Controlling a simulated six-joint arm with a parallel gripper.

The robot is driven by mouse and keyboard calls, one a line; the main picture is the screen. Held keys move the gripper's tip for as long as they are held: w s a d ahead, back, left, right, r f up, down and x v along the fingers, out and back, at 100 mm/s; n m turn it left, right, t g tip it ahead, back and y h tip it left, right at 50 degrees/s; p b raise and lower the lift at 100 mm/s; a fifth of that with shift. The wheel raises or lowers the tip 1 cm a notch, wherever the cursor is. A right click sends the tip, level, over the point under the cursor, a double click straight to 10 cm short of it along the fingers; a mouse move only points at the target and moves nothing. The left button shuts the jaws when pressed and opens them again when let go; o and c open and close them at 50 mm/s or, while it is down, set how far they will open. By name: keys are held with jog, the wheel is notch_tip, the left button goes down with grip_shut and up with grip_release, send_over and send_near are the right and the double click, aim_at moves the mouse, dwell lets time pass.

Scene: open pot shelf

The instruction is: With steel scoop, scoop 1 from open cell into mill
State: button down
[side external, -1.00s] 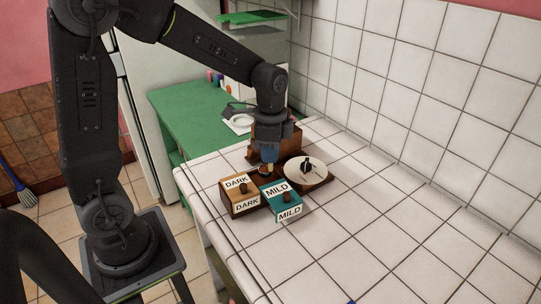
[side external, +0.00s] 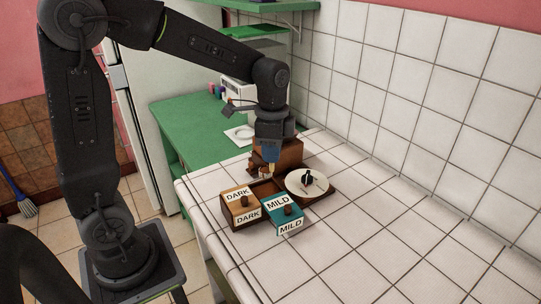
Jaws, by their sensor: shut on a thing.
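My gripper (side external: 267,160) points down above the wooden box on the tiled counter. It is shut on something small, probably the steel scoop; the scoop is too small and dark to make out. An open cell (side external: 265,188) with a dark brown inside shows behind the two lidded cells. The DARK cell (side external: 239,206) has a tan lid with a knob, and the MILD cell (side external: 284,212) has a teal one. A brown wooden block (side external: 290,153), which may be the mill, stands behind my gripper and is partly hidden. I cannot see what the scoop holds.
A round white disc (side external: 298,188) with a dark knob sits on a wooden base right of the cells. The white tiled counter (side external: 355,235) is clear to the front and right. A tiled wall (side external: 420,95) bounds it behind. A green table (side external: 185,120) stands at the back left.

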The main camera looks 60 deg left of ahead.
jog(key=shift+r, duration=0.1)
notch_tip(320, 180, up, 12)
jog(key=w+r, duration=0.1)
jog(key=w+a+f+n, duration=0.1)
jog(key=w+a+n, duration=0.5)
jog(key=w+a, duration=0.75)
jog(key=shift+s+d+f+t+h, duration=0.2)
jog(key=shift+s+f+t+h, duration=0.25)
jog(key=shift+f+t, duration=1.05)
jog(key=shift+s+d+f+t+h, duration=0.3)
jog(key=shift+s+f+t, duration=0.4)
jog(key=shift+f+t, duration=0.8)
jog(key=shift+s+d+f+t+h, duration=0.15)
jog(key=shift+s+f+t+h, duration=0.3)
jog(key=shift+f+t, duration=1.05)
jog(key=shift+s+a+f+t+h, duration=0.15)
jog(key=shift+s+t, duration=0.3)
jog(key=shift+t, duration=0.55)
jog(key=shift+s+a+f+t+h, duration=0.15)
jog(key=shift+s+t, duration=0.25)
jog(key=shift+t, duration=0.6)
